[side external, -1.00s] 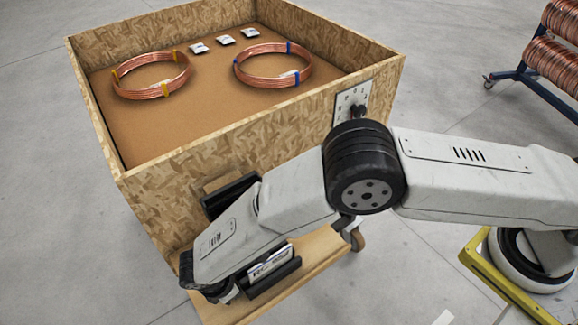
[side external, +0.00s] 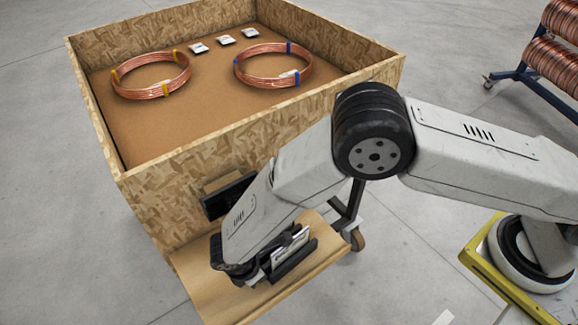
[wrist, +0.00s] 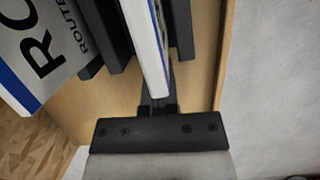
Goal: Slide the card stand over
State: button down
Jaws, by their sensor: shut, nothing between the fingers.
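The card stand (side external: 297,262) is a low black holder with a white card standing in it, on the wooden shelf at the front of the crate. In the wrist view its card (wrist: 146,40) shows nearly edge-on, between black parts. My gripper (side external: 248,277) is shut and empty, low over the shelf at the stand's left end. In the wrist view the dark fingers (wrist: 158,105) lie close against the stand's near end. They look to be touching it, but the contact is partly hidden.
A second black holder (side external: 216,205) stands by the crate wall, behind my wrist. A large card lettered "RO" (wrist: 45,50) shows in the wrist view. The wooden shelf (side external: 205,290) is bare at its left, with its right edge near the stand. Copper coils (side external: 150,75) lie inside the crate.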

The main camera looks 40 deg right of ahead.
aim_at(279, 262)
jog(key=d, duration=0.5)
jog(key=shift+d, duration=0.35)
jog(key=shift+a, duration=0.1)
jog(key=shift+a, duration=1.45)
jog(key=a+v, duration=0.1)
jog(key=v, duration=0.9)
jog(key=shift+d, duration=0.1)
